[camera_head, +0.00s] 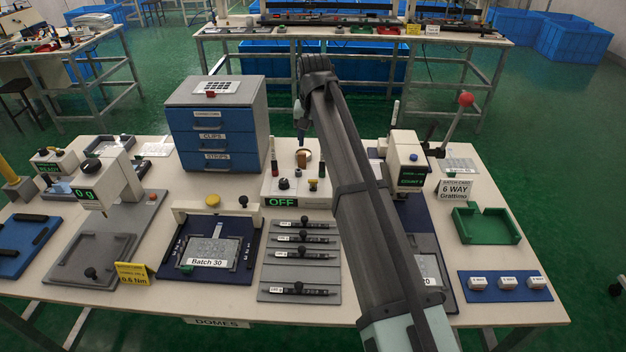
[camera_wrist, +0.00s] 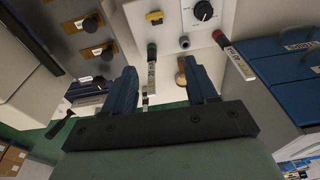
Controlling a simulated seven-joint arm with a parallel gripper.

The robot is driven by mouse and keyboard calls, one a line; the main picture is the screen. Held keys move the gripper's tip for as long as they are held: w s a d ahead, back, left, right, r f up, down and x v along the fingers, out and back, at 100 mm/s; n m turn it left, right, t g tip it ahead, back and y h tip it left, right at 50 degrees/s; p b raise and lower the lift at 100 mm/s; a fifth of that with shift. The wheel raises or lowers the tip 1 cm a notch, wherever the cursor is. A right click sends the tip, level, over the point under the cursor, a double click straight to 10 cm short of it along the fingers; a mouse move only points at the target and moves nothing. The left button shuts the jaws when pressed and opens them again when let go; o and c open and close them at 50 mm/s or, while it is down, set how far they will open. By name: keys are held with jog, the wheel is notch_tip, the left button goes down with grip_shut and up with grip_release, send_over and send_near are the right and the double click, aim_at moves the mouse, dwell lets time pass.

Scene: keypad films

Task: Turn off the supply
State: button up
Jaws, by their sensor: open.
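The supply is a white box (camera_head: 262,187) at the middle of the table in the head view, with a black knob on top. Its front display (camera_head: 281,202) reads OFF in green. In the wrist view the supply (camera_wrist: 172,35) lies beyond my fingertips. It shows a black dial (camera_wrist: 203,11), a yellow switch (camera_wrist: 154,18), a green-topped probe (camera_wrist: 152,55) and a red-topped probe (camera_wrist: 222,40). My gripper (camera_wrist: 163,75) is open, its two blue-grey fingers apart and short of the panel. In the head view my arm hides most of the gripper.
A blue drawer cabinet (camera_head: 213,130) stands behind and left of the supply. A tray with several black tools (camera_head: 299,262) lies in front of it. A Batch 30 fixture (camera_head: 212,250) lies to the front left.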

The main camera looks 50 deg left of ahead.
aim_at(313, 180)
jog(key=shift+g+h, duration=0.5)
jog(key=shift+h, duration=0.1)
jog(key=f, duration=0.4)
jog(key=s+d+f, duration=0.1)
jog(key=f, duration=0.8)
jog(key=shift+s+d+f, duration=0.15)
jog(key=shift+s+f, duration=0.1)
jog(key=shift+f, duration=0.1)
